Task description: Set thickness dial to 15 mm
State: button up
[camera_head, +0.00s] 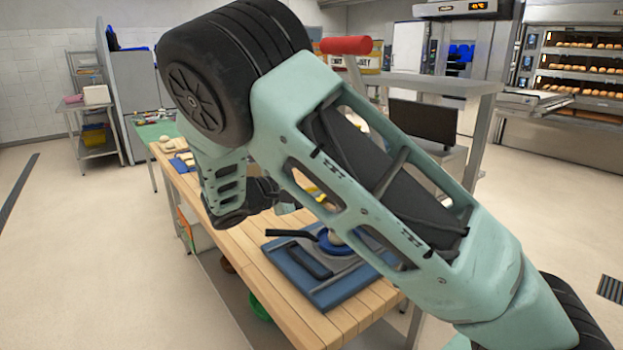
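My arm crosses the middle of the view and hides much of the workspace. My gripper (283,204) is a dark shape low over the wooden table, partly behind the arm; its fingers are too hidden to tell whether they are open or shut. No dial with a readable thickness scale shows. A red-handled lever (345,46) sticks up behind my arm, by a grey machine (450,82) with a flat top. My gripper is apart from the lever, lower and to the left. I cannot tell whether the dial is on this machine.
The wooden table (285,312) carries a blue-grey tray (292,278) with a dark-handled tool and a blue round item, plus dough pieces farther back. A dark screen (422,122) stands behind. Deck ovens (585,75) are at the right, a shelf rack (95,110) at left. Left floor is clear.

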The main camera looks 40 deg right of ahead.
jog(key=a+b, duration=0.3)
jog(key=a, duration=1.4)
jog(key=shift+s+a, duration=0.25)
jog(key=shift+s, duration=0.05)
jog(key=s+f+n+g+y, duration=0.2)
jog(key=s+f+y, duration=0.65)
jog(key=s, duration=0.25)
jog(key=s+a+y, duration=0.4)
jog(key=s+y, duration=0.1)
jog(key=s, duration=0.4)
jog(key=s+a+t+y, duration=0.1)
jog(key=s+a+y, duration=0.3)
jog(key=s, duration=0.6)
jog(key=shift+f+m+y, duration=0.2)
jog(key=shift+m+y, duration=0.2)
jog(key=shift+y, duration=0.15)
